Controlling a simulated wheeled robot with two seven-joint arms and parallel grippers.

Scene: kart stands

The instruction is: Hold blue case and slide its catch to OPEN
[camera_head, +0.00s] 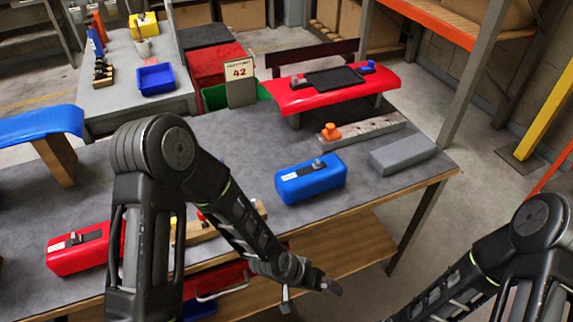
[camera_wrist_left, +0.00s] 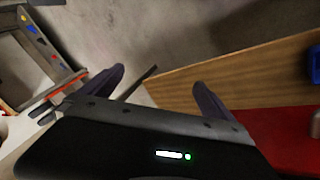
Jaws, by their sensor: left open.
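The blue case (camera_head: 312,186) lies on the grey workbench, right of centre in the head view. A dark strip with a small grey catch (camera_head: 318,164) is on its top, and a white label is on its left end. The label text is too small to read. My left gripper (camera_head: 311,294) is open and empty, below the case in the picture and off the bench's front edge. In the left wrist view its two fingers (camera_wrist_left: 158,77) stand apart with nothing between them. My right arm enters at the lower right; its gripper is out of frame.
The workbench (camera_head: 235,150) also bears a red case (camera_head: 75,252), a grey block (camera_head: 403,154), a plate with an orange knob (camera_head: 331,131) and a raised red panel (camera_head: 330,90). Bare bench surrounds the blue case. A wooden lower shelf (camera_head: 335,235) lies beneath.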

